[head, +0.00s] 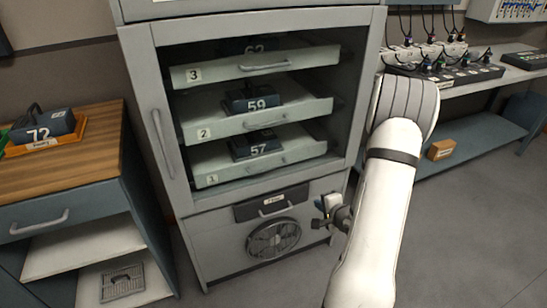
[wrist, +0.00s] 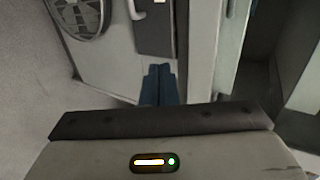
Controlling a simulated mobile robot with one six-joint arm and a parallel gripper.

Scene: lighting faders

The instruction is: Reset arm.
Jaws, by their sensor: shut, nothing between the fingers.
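My arm reaches in from the lower right in the head view. My gripper (head: 322,213) is in front of the lower right part of the grey cabinet (head: 213,235), right of its round fan. In the wrist view my gripper's blue fingers (wrist: 160,72) are together, with nothing held between them. The cabinet's lower front fills the upper part of that view. I cannot tell the exact gap between the fingers and the cabinet.
The cabinet holds numbered pull-out shelves: 3 (head: 255,67), 2 (head: 290,112) and 1 (head: 290,158), bearing dark blocks. A wooden-topped bench (head: 80,160) with block 72 (head: 43,126) stands left. A bench (head: 518,75) with electrical gear stands right. Grey floor (head: 460,220) is clear at right.

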